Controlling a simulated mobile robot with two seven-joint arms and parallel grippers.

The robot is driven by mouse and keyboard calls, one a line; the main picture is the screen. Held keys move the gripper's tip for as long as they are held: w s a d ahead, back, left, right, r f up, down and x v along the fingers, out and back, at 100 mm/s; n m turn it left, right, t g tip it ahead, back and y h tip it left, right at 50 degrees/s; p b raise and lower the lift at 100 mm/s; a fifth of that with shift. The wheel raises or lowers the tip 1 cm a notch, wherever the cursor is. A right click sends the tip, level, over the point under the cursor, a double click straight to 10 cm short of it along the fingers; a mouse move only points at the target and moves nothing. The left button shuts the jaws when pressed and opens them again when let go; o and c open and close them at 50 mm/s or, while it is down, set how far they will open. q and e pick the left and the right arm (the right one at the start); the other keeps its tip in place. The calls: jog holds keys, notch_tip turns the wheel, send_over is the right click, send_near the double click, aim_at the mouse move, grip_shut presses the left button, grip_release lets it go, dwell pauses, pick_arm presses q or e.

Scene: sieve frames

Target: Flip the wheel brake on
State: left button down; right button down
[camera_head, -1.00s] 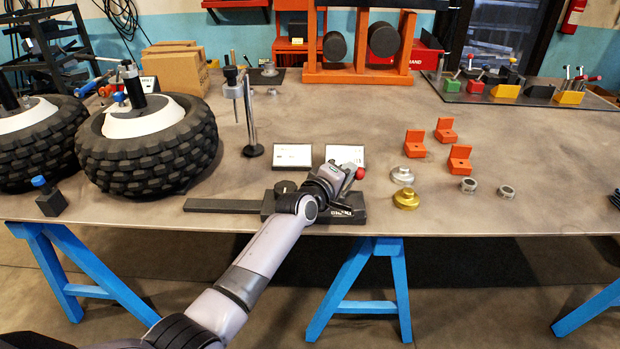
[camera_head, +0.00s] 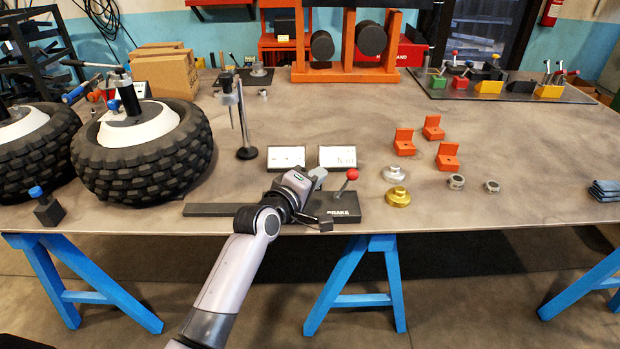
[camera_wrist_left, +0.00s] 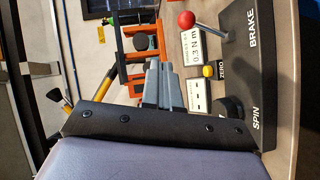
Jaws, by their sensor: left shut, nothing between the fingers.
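The brake unit (camera_head: 345,209) is a dark box near the bench's front edge, with BRAKE lettered on its front. A thin lever with a red ball (camera_head: 352,175) rises from it and leans to the right. In the left wrist view the red ball (camera_wrist_left: 186,19) is at the top, at the BRAKE end of the box (camera_wrist_left: 248,60); SPIN is lettered at the other end. My left gripper (camera_head: 318,178) is shut and empty, just left of the red ball and apart from it. Its closed fingers (camera_wrist_left: 163,84) show in the left wrist view. My right gripper is out of view.
Small display panels (camera_head: 337,156) and a metal stand (camera_head: 246,152) are behind the unit. Silver and gold discs (camera_head: 397,197) and orange blocks (camera_head: 447,162) lie to the right.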

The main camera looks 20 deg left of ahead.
pick_arm(q)
jog(key=shift+r+v, duration=0.25)
jog(key=shift+v, duration=1.1)
jog(key=shift+d, duration=0.1)
